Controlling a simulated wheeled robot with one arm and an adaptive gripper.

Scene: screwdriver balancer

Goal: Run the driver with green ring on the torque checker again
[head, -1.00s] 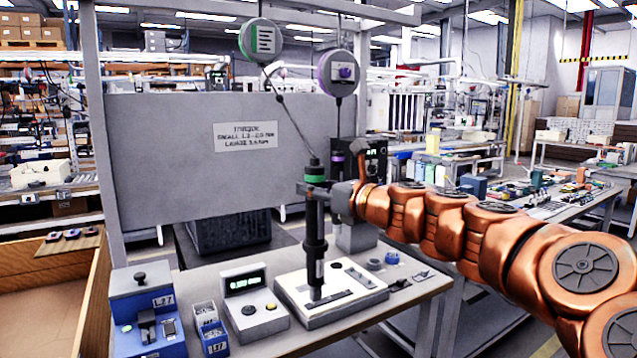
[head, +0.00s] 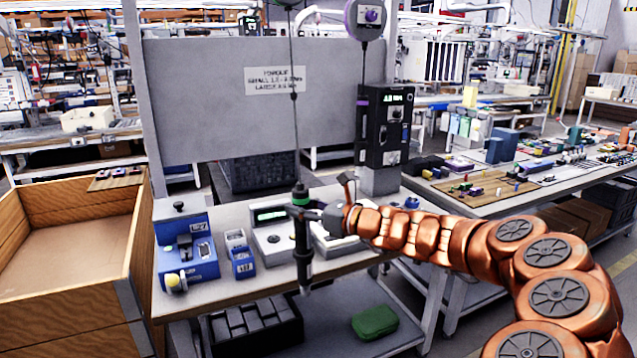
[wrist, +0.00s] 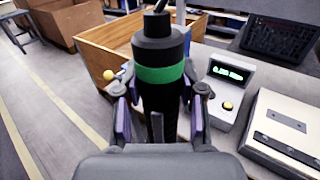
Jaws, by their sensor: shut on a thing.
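The driver with the green ring (head: 303,245) is black and upright and hangs on a cord from the green-marked balancer at the top edge. My gripper (head: 305,212) is shut around its upper body. In the wrist view the green ring (wrist: 160,75) shows just above the gripper's fingers (wrist: 160,110); the driver's lower end is hidden there. The torque checker (head: 270,216), a grey box with a green display, stands on the table behind the driver. It also shows right of the driver in the wrist view (wrist: 228,90). The driver's tip appears in front of the table edge, apart from the checker.
A white fixture plate (head: 340,240) stands right of the checker, partly behind my gripper. A blue station (head: 187,245) and a small blue bin (head: 240,255) stand to the left. A wooden crate (head: 75,250) is further left. A black control unit (head: 385,125) stands at the back right.

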